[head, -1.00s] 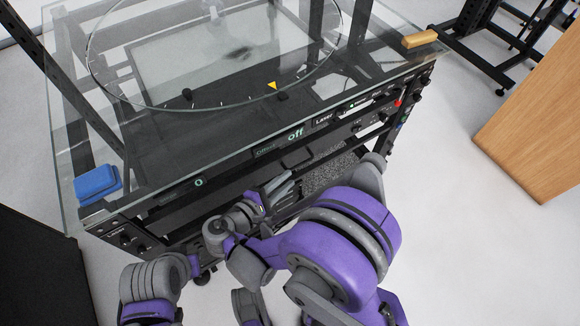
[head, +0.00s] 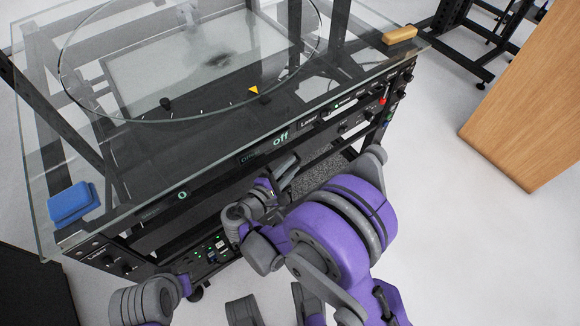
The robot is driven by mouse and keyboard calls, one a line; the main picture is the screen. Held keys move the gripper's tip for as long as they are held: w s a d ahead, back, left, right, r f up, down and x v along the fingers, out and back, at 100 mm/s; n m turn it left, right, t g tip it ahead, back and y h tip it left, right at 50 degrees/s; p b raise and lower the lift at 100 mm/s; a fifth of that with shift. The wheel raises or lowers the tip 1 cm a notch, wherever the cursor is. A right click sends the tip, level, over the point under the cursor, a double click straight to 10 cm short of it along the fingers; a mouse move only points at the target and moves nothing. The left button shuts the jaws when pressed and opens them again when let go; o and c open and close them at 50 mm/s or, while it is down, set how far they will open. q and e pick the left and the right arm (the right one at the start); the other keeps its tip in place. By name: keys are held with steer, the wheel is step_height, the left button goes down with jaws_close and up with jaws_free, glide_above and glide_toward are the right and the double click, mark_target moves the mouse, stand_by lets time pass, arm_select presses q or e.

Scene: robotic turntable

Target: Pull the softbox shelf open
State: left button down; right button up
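The turntable rig has a glass top and a black frame with stacked front panels. Below its front panel is a dark shelf opening (head: 195,222), with a panel of small green lights and switches (head: 208,250) at its lower left. A grey foam-like surface (head: 322,172) shows at its right. I cannot tell which part is the softbox shelf. My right gripper (head: 284,174) is at the front of the rig, under the "off" display; its fingers look apart, but its grip on the shelf is hidden. My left arm is low at the left, and its gripper is not visible.
A blue block (head: 73,203) and a yellow-tan block (head: 399,35) lie on the glass top's (head: 120,205) corners. A wooden cabinet (head: 525,100) stands at the right. White floor (head: 440,230) is free between it and the rig.

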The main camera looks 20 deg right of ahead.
jaws_close()
stand_by(1.4)
